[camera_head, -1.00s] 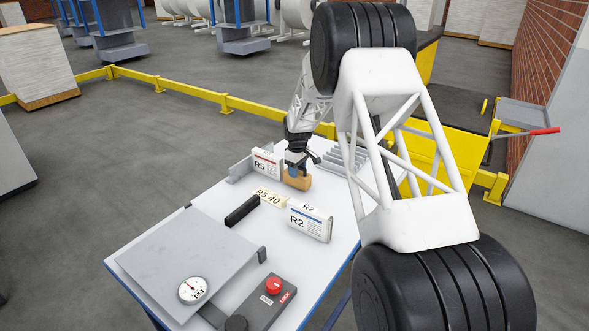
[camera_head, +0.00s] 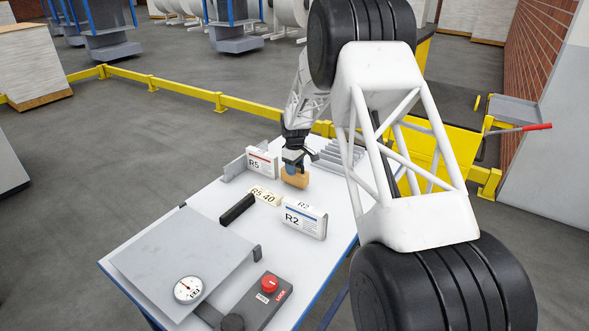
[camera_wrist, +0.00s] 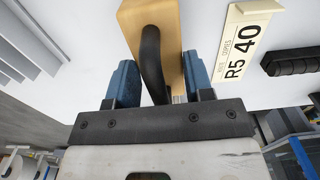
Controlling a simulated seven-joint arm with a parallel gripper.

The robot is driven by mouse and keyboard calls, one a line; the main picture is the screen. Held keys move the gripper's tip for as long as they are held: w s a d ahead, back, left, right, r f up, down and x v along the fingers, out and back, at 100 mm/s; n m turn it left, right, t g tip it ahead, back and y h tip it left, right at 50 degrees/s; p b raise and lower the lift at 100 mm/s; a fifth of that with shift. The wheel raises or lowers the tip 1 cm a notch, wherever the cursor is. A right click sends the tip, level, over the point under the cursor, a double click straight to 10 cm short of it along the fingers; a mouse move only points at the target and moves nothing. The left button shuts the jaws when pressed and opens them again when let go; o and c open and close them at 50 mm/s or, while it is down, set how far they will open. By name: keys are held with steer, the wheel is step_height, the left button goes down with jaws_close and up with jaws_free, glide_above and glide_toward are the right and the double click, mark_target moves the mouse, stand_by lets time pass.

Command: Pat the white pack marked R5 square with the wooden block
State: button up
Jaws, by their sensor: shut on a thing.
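The white pack marked R5 (camera_head: 262,162) stands upright on the table, against a grey metal bracket (camera_head: 233,167) at its left. My gripper (camera_head: 294,167) is shut on the wooden block (camera_head: 296,180), to the right of the R5 pack with a gap between. In the wrist view the wooden block (camera_wrist: 178,30) has a dark curved handle (camera_wrist: 151,62), and the blue fingers of my gripper (camera_wrist: 160,88) stand on either side. The R5 pack is not seen in the wrist view. I cannot tell whether the block touches the table.
A cream R5 40 card (camera_head: 264,196) and a black bar (camera_head: 237,209) lie in front. A white R2 pack (camera_head: 305,219) stands nearer. Grey ridged slats (camera_head: 341,155) are behind right.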

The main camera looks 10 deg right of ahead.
steer(key=shift+r, duration=3.2)
